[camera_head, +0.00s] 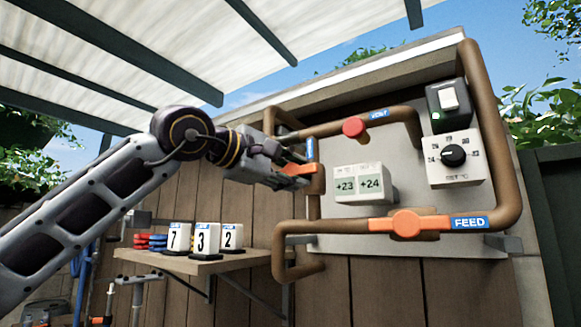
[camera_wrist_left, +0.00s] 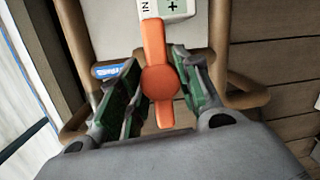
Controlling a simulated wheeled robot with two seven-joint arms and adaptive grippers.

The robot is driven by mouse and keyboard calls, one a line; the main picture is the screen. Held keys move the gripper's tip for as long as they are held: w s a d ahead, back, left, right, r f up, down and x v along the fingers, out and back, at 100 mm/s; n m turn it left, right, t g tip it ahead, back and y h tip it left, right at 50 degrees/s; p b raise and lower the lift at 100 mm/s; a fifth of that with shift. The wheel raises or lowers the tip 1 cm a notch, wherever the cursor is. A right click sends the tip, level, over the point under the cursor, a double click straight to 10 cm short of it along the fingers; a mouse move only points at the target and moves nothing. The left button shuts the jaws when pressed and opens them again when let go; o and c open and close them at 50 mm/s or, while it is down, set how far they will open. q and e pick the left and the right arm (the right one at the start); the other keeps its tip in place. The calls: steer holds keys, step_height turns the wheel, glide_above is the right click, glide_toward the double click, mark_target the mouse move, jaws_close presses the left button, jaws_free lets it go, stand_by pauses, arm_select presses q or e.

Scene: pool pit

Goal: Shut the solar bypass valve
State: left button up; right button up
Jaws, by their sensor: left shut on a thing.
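An orange lever handle (camera_head: 298,168) sits on a short vertical brown pipe with a blue label (camera_head: 310,148) too small to read. My left gripper (camera_head: 296,176) is shut on this handle. In the left wrist view the orange handle (camera_wrist_left: 160,82), with its round hub, lies between the green-padded fingers of my left gripper (camera_wrist_left: 158,70). The handle appears to lie across its pipe. Part of the handle and pipe is hidden behind the gripper in the head view. My right gripper is not in view.
Another orange handle (camera_head: 407,223) lies along the FEED pipe (camera_head: 440,223). A red knob (camera_head: 354,128), a temperature display (camera_head: 360,184), a dial box (camera_head: 455,157) and a switch box (camera_head: 448,103) are nearby. A shelf (camera_head: 215,262) with number blocks (camera_head: 202,238) stands below.

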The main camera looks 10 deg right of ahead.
arm_select(q)
steer(key=shift+f, duration=0.1)
steer(key=o, duration=1)
steer(key=shift+o, duration=0.2)
steer(key=shift+a, duration=0.1)
steer(key=v, duration=1.2)
stand_by(0.3)
